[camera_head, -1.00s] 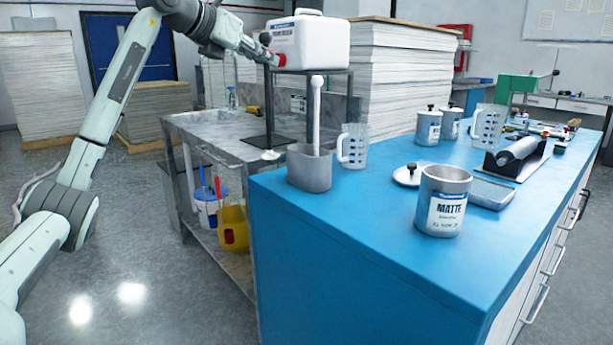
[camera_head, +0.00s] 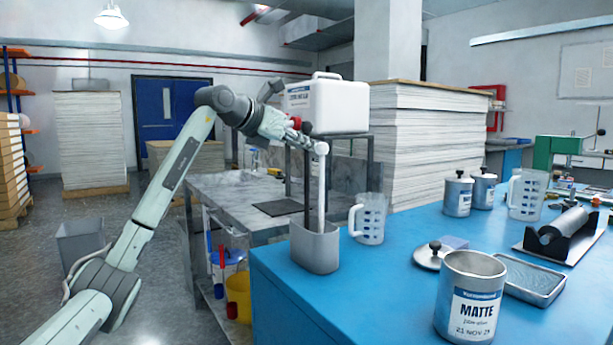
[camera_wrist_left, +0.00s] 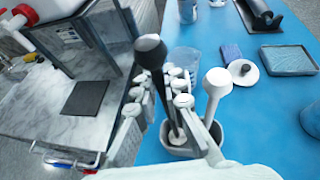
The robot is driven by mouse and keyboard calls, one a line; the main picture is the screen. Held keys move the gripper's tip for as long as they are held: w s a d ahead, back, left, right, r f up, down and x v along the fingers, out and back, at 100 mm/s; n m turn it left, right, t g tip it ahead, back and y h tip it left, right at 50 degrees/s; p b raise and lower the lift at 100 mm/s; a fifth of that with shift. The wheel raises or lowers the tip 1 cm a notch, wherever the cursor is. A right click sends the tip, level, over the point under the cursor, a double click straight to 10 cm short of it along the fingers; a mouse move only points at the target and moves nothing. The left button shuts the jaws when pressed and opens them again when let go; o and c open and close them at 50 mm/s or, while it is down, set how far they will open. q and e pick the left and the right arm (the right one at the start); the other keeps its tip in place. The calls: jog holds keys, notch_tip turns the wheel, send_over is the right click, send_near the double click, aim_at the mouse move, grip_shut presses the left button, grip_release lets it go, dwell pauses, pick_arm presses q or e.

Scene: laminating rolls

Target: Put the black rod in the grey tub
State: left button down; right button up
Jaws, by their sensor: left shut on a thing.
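The black rod (camera_head: 307,185) has a round black knob (camera_wrist_left: 150,48) on top and a pale disc (camera_wrist_left: 178,139) at its foot. My left gripper (camera_head: 303,139) is shut on it below the knob, also in the left wrist view (camera_wrist_left: 168,95). The rod stands nearly upright, and its lower end is hidden by the grey tub's wall in the head view. In the wrist view its foot shows within the mouth of the grey tub (camera_head: 315,250). A white rod (camera_head: 321,190) with a round knob also stands in the tub. My right gripper is out of view.
The tub stands near the blue counter's left end. A measuring jug (camera_head: 368,220) is just right of it. A white canister (camera_head: 328,105) sits on a stand behind. The MATTE can (camera_head: 470,295), a lid (camera_head: 430,258) and a tray (camera_head: 530,280) are farther right.

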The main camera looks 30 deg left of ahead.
aim_at(305, 163)
pick_arm(q)
notch_tip(305, 163, down, 4)
jog(key=shift+r, duration=0.1)
jog(key=shift+f, duration=0.2)
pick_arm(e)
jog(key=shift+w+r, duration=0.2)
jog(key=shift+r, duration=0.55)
pick_arm(q)
jog(key=shift+b, duration=0.3)
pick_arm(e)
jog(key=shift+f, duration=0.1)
pick_arm(q)
jog(key=c, duration=1.6)
grip_release()
jog(key=shift+f, duration=0.1)
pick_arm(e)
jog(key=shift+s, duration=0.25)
